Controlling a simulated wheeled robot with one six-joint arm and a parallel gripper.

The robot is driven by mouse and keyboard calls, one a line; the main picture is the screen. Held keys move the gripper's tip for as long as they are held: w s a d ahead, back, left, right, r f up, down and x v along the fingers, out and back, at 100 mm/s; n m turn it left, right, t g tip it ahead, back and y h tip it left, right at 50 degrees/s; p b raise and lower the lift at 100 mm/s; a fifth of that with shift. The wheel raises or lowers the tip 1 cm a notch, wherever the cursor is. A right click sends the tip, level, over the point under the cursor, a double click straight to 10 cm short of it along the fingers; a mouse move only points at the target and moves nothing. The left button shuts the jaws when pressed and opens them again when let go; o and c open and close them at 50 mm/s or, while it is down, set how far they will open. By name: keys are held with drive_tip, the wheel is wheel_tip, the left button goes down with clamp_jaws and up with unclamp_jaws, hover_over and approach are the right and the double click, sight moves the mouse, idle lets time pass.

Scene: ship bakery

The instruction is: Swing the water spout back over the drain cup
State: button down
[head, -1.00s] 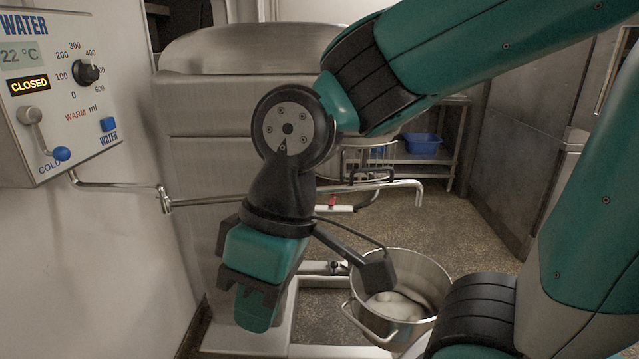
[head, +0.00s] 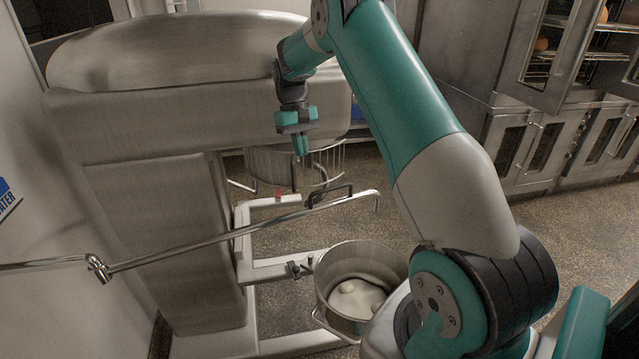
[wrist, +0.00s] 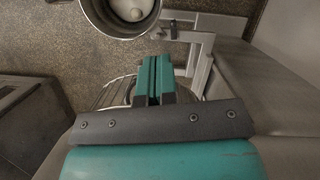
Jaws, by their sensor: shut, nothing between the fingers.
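The water spout (head: 240,231) is a thin steel pipe running from a joint (head: 98,268) at the left. It reaches right to a downturned tip (head: 376,203) above and behind the steel pot (head: 358,258). My gripper (head: 302,150) is shut and empty, pointing down beyond the spout near the wire guard of the mixer. It does not touch the spout. In the wrist view my gripper (wrist: 154,62) shows its fingers together, with nothing between them. I cannot make out a drain cup in any view.
A large steel mixer (head: 140,130) stands at the left and back. The pot holds pale lumps and also shows in the wrist view (wrist: 88,12). Steel ovens (head: 560,130) stand at the right back. Open speckled floor (head: 410,222) lies between.

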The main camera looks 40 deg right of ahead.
sight(318, 192)
drive_tip(key=shift+s+a+f+p, duration=0.15)
drive_tip(key=shift+s+f+p, duration=0.9)
drive_tip(key=shift+f, duration=0.55)
drive_tip(key=shift+s+a+f+p, duration=0.15)
drive_tip(key=shift+s+f+p, duration=0.75)
drive_tip(key=shift+s+f, duration=0.55)
drive_tip(key=shift+s+a+f+p, duration=0.15)
drive_tip(key=shift+s+f+p, duration=0.8)
drive_tip(key=shift+f, duration=0.85)
